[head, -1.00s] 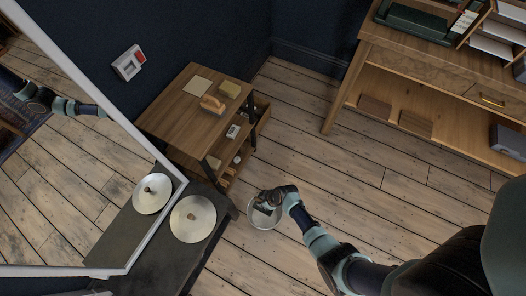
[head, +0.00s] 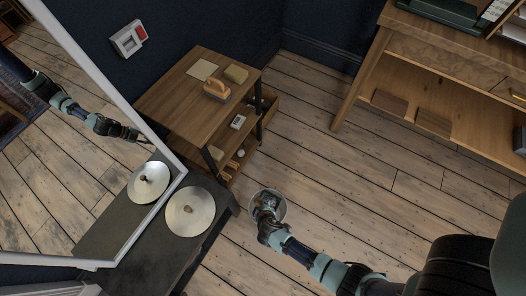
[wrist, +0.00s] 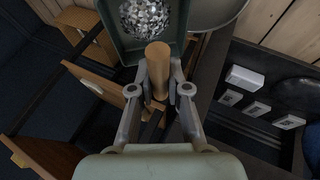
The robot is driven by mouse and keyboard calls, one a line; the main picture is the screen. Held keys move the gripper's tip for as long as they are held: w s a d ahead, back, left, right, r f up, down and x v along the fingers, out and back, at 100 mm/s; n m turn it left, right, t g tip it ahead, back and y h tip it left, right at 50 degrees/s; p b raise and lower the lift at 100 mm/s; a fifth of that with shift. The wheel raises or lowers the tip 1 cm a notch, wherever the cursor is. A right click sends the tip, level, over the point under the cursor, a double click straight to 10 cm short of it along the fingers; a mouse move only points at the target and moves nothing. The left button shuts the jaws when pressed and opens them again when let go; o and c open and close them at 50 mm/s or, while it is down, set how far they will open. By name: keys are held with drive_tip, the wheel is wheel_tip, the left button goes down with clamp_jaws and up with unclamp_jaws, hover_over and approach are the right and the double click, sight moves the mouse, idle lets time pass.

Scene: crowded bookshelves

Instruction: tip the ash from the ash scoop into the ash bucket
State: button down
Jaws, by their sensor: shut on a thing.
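My gripper (wrist: 158,88) is shut on the wooden handle of the ash scoop (wrist: 157,58). The scoop's dark grey-green pan lies beyond the handle, at the top of the wrist view. A heap of pale grey, flaky ash (wrist: 145,17) sits in the pan. The ash bucket (wrist: 229,21) shows as a pale metal rim and wall at the top, right beside the pan. In the head view the round bucket (head: 283,208) stands on the floor, with my gripper (head: 266,208) over it. There the gripper largely hides the scoop and the bucket's inside.
A wooden desk (head: 440,70) is at upper right. Floorboards between are clear.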

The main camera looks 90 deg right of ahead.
drive_tip(key=f+h+b, duration=0.1)
drive_tip(key=a+f+g+h+b, duration=0.1)
drive_tip(key=h+b, duration=0.1)
drive_tip(key=w+n+g+h+b, duration=0.1)
drive_tip(key=shift+a+f+h+b, duration=0.3)
drive_tip(key=shift+f, duration=0.1)
idle(1.6)
